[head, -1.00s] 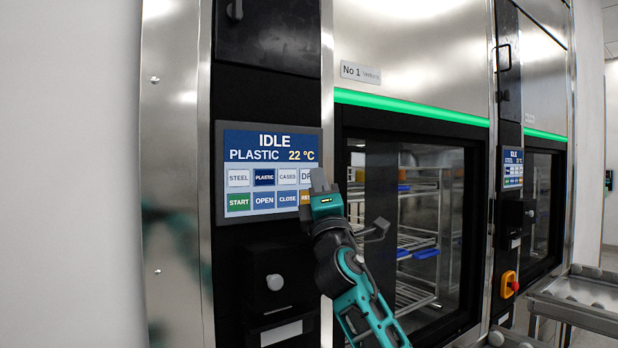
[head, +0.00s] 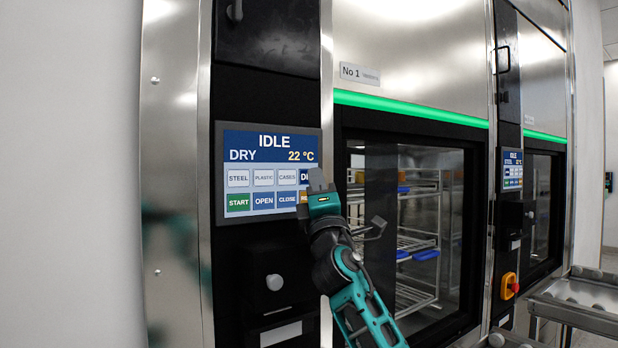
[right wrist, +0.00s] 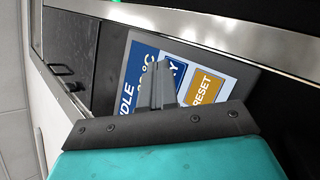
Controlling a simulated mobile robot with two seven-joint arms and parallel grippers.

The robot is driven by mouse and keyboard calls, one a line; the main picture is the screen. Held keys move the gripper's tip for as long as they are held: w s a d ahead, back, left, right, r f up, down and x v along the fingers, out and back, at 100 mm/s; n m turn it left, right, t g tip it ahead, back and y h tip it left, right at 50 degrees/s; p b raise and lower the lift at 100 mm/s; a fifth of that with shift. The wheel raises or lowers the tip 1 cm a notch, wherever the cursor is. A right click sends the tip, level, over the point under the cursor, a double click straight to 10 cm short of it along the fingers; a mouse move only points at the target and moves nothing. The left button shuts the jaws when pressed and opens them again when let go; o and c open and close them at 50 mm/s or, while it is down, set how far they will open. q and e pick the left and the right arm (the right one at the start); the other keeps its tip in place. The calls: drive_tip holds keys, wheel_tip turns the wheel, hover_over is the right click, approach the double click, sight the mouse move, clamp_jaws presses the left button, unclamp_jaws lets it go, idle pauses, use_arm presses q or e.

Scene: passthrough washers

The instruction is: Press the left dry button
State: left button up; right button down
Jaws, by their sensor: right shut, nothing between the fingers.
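The left washer's control panel (head: 268,142) reads "IDLE", "DRY" and "22 °C" in the head view. Its dry button (head: 305,176) is dark blue, while the steel, plastic and cases buttons are light. My right gripper (head: 317,178) is shut and empty, with its tips at the panel's right edge, over part of the dry button. In the right wrist view the shut fingers (right wrist: 157,70) point at the screen beside the dry button (right wrist: 174,72). I cannot tell whether they touch it. The orange reset button (right wrist: 207,88) is close by. My left gripper is not in view.
The washer's glass door (head: 420,230) with racks behind it is right of the panel. A second washer panel (head: 512,169) reads "IDLE" and "STEEL" further right. A roller table (head: 580,300) stands at the lower right.

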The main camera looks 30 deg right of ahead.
drive_tip(key=shift+f+y, duration=0.1)
drive_tip(key=shift+y, duration=0.2)
drive_tip(key=shift+s+p, duration=0.35)
drive_tip(key=shift+s, duration=0.3)
drive_tip(key=shift+f, duration=0.1)
drive_tip(key=s, duration=0.1)
drive_tip(key=s+p, duration=0.1)
drive_tip(key=s, duration=0.1)
drive_tip(key=s+p, duration=0.1)
drive_tip(key=s, duration=0.1)
drive_tip(key=shift+d, duration=0.25)
